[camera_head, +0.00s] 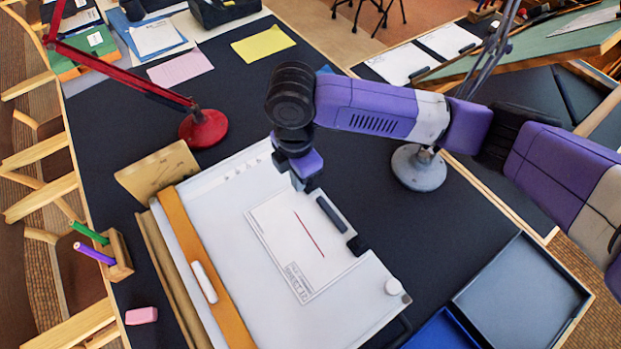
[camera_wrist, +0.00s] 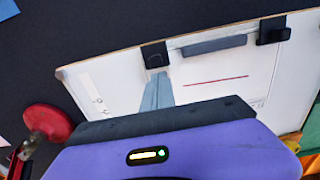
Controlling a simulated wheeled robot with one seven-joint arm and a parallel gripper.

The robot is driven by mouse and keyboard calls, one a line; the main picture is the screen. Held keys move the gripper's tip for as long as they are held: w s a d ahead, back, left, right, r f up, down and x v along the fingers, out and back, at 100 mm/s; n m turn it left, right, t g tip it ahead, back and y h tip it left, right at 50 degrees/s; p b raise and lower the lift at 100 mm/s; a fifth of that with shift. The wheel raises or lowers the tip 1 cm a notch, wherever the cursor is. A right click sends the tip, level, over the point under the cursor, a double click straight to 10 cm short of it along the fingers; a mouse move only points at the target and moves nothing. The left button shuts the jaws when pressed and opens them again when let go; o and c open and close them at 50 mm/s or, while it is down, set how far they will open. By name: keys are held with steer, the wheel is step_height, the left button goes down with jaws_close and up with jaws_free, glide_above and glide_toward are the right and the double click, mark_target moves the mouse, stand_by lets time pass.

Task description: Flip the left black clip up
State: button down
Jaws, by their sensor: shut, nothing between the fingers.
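The left black clip (camera_wrist: 155,55) sits at the board's edge in the wrist view. In the head view my gripper appears to hide it. My gripper (camera_wrist: 157,76) is shut and empty, its fingertips right at the clip's lower side; I cannot tell whether they touch. In the head view my gripper (camera_head: 304,184) is low over the board's edge. The other black clip (camera_wrist: 271,30) is farther right along the same edge and also shows in the head view (camera_head: 358,245). The white drawing board (camera_head: 232,205) carries a sheet with a red line (camera_head: 275,245).
A dark bar (camera_head: 331,214) lies between the clips. An orange straightedge (camera_head: 180,225) with a white handle (camera_head: 203,282) crosses the board. A red lamp base (camera_head: 203,129) and a grey lamp base (camera_head: 418,167) stand nearby. Blue-grey trays (camera_head: 520,298) are at lower right.

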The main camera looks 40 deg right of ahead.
steer(key=shift+f, duration=0.25)
steer(key=shift+f+b, duration=0.35)
steer(key=shift+f, duration=0.2)
steer(key=shift+d, duration=0.2)
stand_by(0.4)
